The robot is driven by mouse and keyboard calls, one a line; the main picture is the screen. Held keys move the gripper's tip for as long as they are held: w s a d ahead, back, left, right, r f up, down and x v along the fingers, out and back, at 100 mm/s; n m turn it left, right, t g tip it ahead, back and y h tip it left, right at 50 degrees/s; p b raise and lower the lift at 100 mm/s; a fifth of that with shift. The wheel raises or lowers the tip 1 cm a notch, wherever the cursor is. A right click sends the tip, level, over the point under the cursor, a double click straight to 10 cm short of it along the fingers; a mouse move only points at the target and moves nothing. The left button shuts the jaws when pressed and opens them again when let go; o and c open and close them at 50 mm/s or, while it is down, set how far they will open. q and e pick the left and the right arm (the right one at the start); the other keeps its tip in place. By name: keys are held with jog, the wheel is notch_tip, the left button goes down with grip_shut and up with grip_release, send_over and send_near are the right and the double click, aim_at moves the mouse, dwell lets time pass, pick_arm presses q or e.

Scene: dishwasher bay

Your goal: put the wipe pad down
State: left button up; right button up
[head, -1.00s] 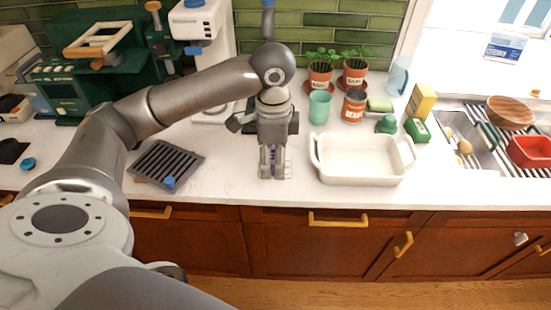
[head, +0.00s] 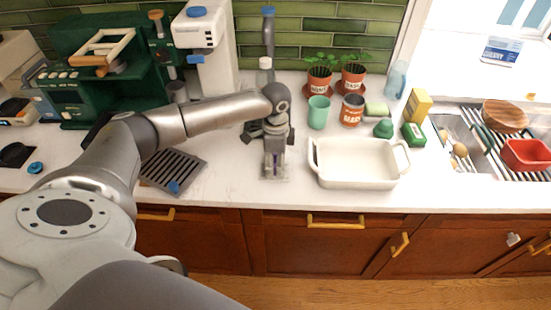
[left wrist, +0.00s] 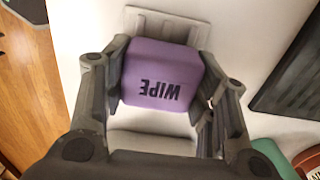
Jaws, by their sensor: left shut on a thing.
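The wipe pad (left wrist: 160,76) is a purple block with WIPE in dark letters, seen large in the left wrist view. My left gripper (left wrist: 163,92) is shut on it, with a finger on each side. In the head view my left gripper (head: 274,166) points down low over the white counter, left of the white baking dish. A pale flat piece (left wrist: 146,20) shows behind the pad in the wrist view. I cannot tell whether the pad touches what is under it. My right gripper is out of view.
The white baking dish (head: 357,181) stands close on the right. A dark slatted drip tray (head: 173,164) lies on the left. A green cup (head: 318,112) and a beans can (head: 351,111) stand behind the dish.

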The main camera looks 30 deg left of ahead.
aim_at(275, 160)
pick_arm(q)
jog(key=shift+f, duration=0.2)
jog(key=o, duration=0.9)
notch_tip(275, 160, up, 12)
jog(key=b, duration=0.3)
jog(key=shift+r, duration=0.2)
jog(key=shift+f, duration=0.1)
